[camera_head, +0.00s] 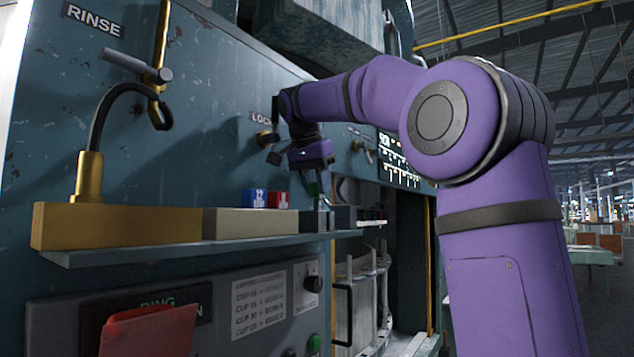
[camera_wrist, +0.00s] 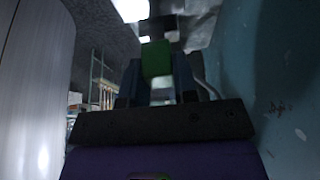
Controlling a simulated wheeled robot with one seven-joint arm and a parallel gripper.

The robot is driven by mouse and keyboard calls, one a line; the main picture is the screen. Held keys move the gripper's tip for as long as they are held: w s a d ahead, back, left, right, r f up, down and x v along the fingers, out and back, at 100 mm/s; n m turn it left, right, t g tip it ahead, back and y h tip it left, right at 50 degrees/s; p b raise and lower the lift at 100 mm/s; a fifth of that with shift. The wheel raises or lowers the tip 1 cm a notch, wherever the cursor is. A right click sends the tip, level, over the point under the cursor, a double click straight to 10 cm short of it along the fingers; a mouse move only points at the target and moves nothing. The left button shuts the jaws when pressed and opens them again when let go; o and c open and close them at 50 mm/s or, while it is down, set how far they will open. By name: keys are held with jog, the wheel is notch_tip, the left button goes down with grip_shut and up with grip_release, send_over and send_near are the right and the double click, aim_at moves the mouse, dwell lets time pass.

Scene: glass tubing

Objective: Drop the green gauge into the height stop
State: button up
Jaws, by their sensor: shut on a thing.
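My gripper (camera_head: 316,188) is shut on the green gauge (camera_wrist: 157,59), which shows as a green block between the two fingers in the wrist view. In the head view the green gauge (camera_head: 313,189) is a small dark green patch under my purple wrist. My gripper points down above the right part of the shelf. Dark grey blocks (camera_head: 314,221) stand on the shelf just below it. One of them may be the height stop, but I cannot tell which. The gauge appears above the blocks.
A beige block (camera_head: 255,223) and a brass base with a bent hose (camera_head: 115,225) are farther left. The teal machine panel (camera_head: 200,130) with knobs rises close behind.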

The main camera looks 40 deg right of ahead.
jog(key=shift+f, duration=1.35)
jog(key=o, duration=1)
jog(key=shift+r, duration=0.1)
jog(key=shift+a+r, duration=0.15)
jog(key=shift+r, duration=0.2)
jog(key=s+a, duration=0.1)
jog(key=a, duration=0.2)
jog(key=s+a, duration=0.2)
jog(key=a, duration=0.2)
jog(key=s+a, duration=0.1)
jog(key=a, duration=0.3)
jog(key=shift+s+a+r, duration=0.1)
jog(key=shift+s+a, duration=0.05)
jog(key=shift+a, duration=0.1)
jog(key=shift+d, duration=0.1)
